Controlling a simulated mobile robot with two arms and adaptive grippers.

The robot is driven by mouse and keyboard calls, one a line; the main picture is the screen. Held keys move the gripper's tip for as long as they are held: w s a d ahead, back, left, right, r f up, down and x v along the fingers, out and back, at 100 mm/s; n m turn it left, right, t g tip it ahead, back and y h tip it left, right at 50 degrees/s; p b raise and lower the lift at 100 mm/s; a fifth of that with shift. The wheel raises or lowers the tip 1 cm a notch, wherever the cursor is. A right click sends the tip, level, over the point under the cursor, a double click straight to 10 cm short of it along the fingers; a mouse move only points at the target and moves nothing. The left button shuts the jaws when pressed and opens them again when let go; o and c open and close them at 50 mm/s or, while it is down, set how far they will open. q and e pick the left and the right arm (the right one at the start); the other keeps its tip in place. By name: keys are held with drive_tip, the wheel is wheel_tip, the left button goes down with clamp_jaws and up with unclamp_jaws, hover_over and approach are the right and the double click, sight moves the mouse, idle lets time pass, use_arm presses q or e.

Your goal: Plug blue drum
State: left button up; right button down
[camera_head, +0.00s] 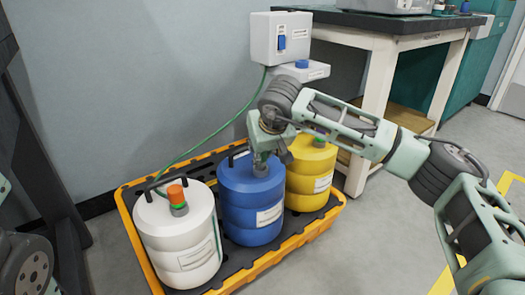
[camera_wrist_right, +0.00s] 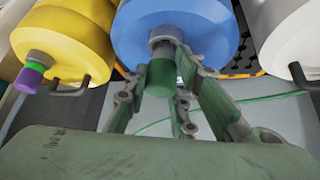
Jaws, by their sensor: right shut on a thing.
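The blue drum (camera_head: 250,205) stands upright between the white drum and the yellow drum. My right gripper (camera_head: 268,160) reaches down over its top from the right. In the right wrist view my right gripper (camera_wrist_right: 161,85) is shut on a green plug (camera_wrist_right: 160,78). The plug is lined up at the mouth of the grey neck (camera_wrist_right: 163,38) on the blue drum (camera_wrist_right: 190,25). I cannot tell how far it sits in the neck. In the head view the gripper hides the plug. My left gripper is out of view.
The white drum (camera_head: 180,240) carries an orange plug (camera_head: 176,194); the yellow drum (camera_head: 310,175) has a purple plug. All stand on an orange-rimmed pallet (camera_head: 137,248). A green cable (camera_head: 215,138) runs from a wall box (camera_head: 280,38) to the white drum. A workbench (camera_head: 390,45) stands behind right.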

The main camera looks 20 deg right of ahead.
drive_tip(key=shift+f, duration=0.4)
drive_tip(key=c, duration=1.4)
unclamp_jaws()
drive_tip(key=shift+f, duration=0.1)
drive_tip(key=v, duration=1.2)
drive_tip(key=shift+a, duration=0.1)
